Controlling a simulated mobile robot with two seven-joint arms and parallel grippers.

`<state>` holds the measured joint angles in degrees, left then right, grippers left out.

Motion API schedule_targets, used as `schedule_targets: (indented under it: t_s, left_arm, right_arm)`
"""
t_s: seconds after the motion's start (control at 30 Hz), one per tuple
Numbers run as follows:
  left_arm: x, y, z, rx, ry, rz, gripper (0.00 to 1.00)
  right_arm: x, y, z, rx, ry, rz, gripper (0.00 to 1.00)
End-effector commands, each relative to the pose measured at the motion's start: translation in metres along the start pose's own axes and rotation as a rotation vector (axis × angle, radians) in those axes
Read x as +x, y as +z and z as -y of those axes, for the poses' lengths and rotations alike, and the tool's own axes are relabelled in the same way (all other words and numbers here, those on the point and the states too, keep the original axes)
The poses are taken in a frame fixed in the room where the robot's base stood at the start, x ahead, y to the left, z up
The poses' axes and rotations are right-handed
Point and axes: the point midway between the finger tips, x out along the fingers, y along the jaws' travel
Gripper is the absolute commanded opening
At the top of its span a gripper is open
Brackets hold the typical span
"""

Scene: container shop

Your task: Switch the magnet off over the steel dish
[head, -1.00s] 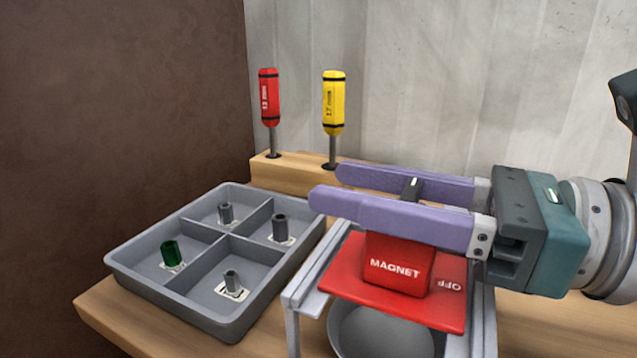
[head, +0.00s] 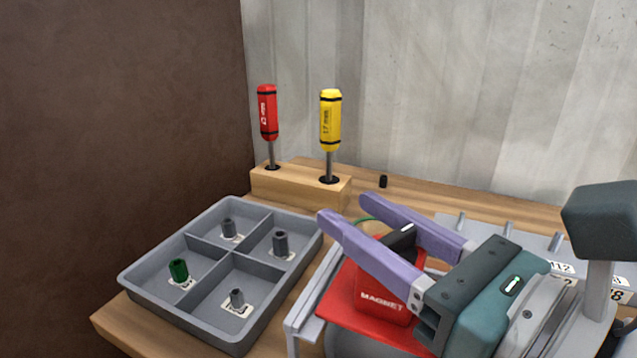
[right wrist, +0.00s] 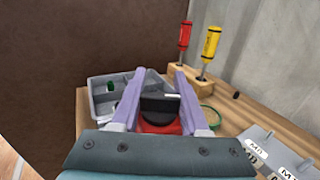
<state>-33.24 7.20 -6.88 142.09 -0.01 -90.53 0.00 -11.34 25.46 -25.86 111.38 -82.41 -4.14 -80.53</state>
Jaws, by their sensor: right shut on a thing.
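The red magnet block (head: 380,300), marked MAGNET, sits level on a grey metal stand (head: 312,295). A black knob (head: 398,241) with a white line is on its top; the knob also shows in the right wrist view (right wrist: 160,104). My right gripper (head: 347,208) is shut on this knob, one purple finger on each side. The OFF mark is hidden behind the gripper now. The steel dish (head: 339,346) is under the magnet's plate, mostly hidden, so its contents cannot be seen. My left gripper is not in view.
A grey four-part tray (head: 190,312) at left holds a green socket (head: 178,270) and several grey sockets. Red (head: 268,112) and yellow (head: 330,120) drivers stand in a wooden block (head: 300,187). A small black piece (head: 383,181) lies behind. A numbered grey rack (head: 480,232) is at right.

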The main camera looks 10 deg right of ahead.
Motion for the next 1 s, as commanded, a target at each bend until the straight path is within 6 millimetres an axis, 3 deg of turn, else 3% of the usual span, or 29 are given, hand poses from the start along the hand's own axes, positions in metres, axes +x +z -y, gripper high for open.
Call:
schedule_targets:
  t_s: [0.43, 1.0]
  left_arm:
    - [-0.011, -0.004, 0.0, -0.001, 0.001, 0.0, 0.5]
    - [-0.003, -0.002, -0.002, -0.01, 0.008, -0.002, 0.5]
  right_arm:
    - [-0.001, 0.0, 0.007, 0.007, -0.275, 0.0, 0.0]
    - [-0.005, -0.001, 0.018, 0.003, -0.642, 0.0, 0.0]
